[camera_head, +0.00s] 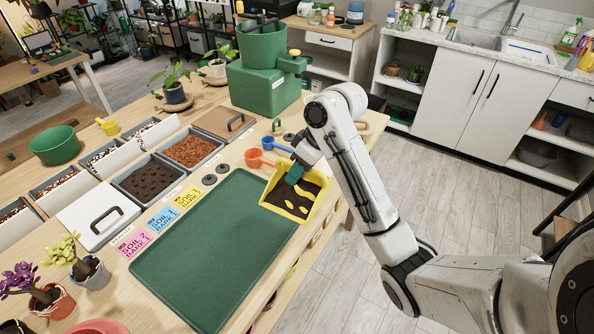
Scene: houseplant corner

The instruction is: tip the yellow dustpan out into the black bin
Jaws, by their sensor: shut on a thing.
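The yellow dustpan (312,216) is at the right end of the green mat, near the table's right edge. Dark soil and several yellow leaf-like pieces lie in it. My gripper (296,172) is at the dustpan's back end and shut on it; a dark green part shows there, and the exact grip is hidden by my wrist. I cannot tell whether the dustpan touches the mat or is held just above it. I see no black bin that I can name with certainty.
The green mat (200,255) is bare. Potted plants (90,270) stand at the left. The floor (450,185) right of the table is clear.

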